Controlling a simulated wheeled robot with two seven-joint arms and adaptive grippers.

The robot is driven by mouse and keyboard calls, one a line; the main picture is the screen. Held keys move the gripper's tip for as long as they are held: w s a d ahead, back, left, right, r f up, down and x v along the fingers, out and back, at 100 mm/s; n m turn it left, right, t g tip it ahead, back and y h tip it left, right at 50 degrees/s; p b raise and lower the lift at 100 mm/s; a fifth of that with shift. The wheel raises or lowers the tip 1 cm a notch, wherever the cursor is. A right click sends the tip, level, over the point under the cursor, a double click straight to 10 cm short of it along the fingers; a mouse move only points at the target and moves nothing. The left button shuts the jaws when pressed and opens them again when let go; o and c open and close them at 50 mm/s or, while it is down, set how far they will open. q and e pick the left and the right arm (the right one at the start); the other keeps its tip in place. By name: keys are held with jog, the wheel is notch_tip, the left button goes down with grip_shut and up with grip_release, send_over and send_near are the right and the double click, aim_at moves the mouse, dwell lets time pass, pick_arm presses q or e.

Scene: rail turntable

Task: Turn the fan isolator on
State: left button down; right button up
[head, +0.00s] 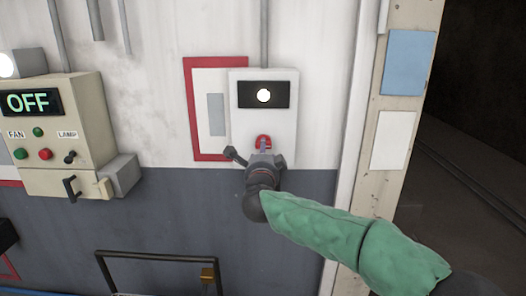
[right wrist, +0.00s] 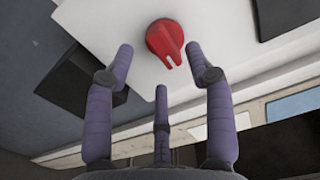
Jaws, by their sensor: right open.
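The isolator is a white wall box (head: 245,122) with a black panel and a lit round white lamp (head: 264,95). Its red rotary knob (head: 263,140) sits below the panel, partly hidden by my gripper. In the right wrist view the knob (right wrist: 163,40) shows whole, its notched end towards the bottom of the picture. My right gripper (head: 256,156) is open in front of the knob, with nothing held. Two purple fingers stand either side of the knob and a third is below it; I see no clear contact. My left gripper is out of view.
A beige control box (head: 70,115) at left shows a green OFF display (head: 32,102), with FAN buttons and a LAMP switch. A red-framed notice (head: 188,110) is behind the isolator. A black rail (head: 150,256) stands low in front; a dark opening lies at right.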

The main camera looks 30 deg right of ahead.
jog(key=v, duration=0.8)
jog(key=shift+s+a, duration=0.15)
jog(key=shift+s, duration=0.2)
jog(key=shift+f, duration=0.1)
